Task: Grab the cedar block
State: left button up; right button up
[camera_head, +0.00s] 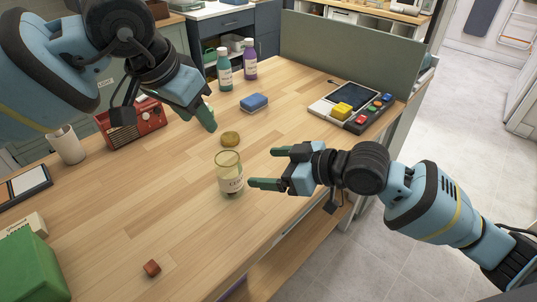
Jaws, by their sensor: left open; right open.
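The cedar block (151,268) looks like a small reddish-brown cube lying on the wooden table near its front edge, at the lower left. My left gripper (207,117) is above the table at the upper middle, well behind the block, and is empty. My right gripper (262,168) is at the middle, beside a glass jar, and is open and empty. Both grippers are clearly apart from the block.
A glass jar (230,176) stands at the middle, with a round tan lid (230,139) behind it. A green box (32,265) is at the left front. A red radio (136,124), white cup (68,145), blue sponge (254,102) and two bottles (224,70) stand further back.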

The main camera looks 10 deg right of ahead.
aim_at(152, 267)
jog(key=k+l, duration=0.2)
jog(key=l, duration=0.2)
jog(key=k+l, duration=0.2)
jog(key=l, duration=0.2)
jog(key=k+l, duration=0.2)
jog(key=l, duration=0.2)
